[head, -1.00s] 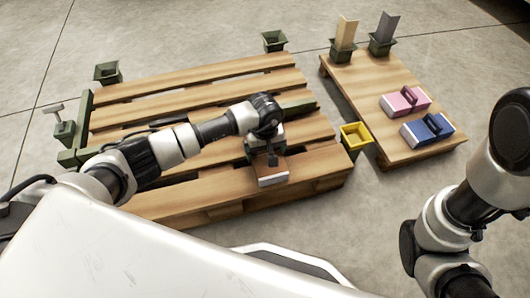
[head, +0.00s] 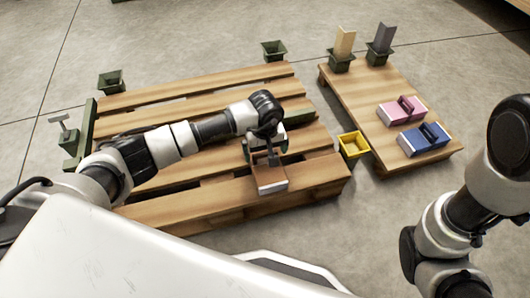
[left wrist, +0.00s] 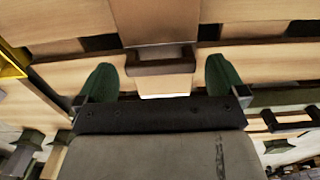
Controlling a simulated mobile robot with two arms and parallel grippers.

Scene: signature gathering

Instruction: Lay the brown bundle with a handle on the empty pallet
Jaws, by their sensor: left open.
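The brown bundle (head: 271,184) lies on the large slatted pallet (head: 150,212), near its front edge toward the right. It has a pale underside edge and a dark handle. In the left wrist view the bundle (left wrist: 154,22) and its handle (left wrist: 161,60) show between the two green fingers. My left gripper (head: 267,147) is low over the pallet at the bundle's far side. Its fingers (left wrist: 161,78) stand wide apart on either side of the handle, with gaps to it. My right arm shows at the right, but its gripper is outside the view.
A smaller pallet (head: 372,88) at right bears a pink bundle (head: 402,110) and a blue bundle (head: 423,139). A yellow bin (head: 353,145) stands between the pallets. Green bins (head: 274,51) stand around; two at the back hold upright boards (head: 344,42). The large pallet's left part is bare.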

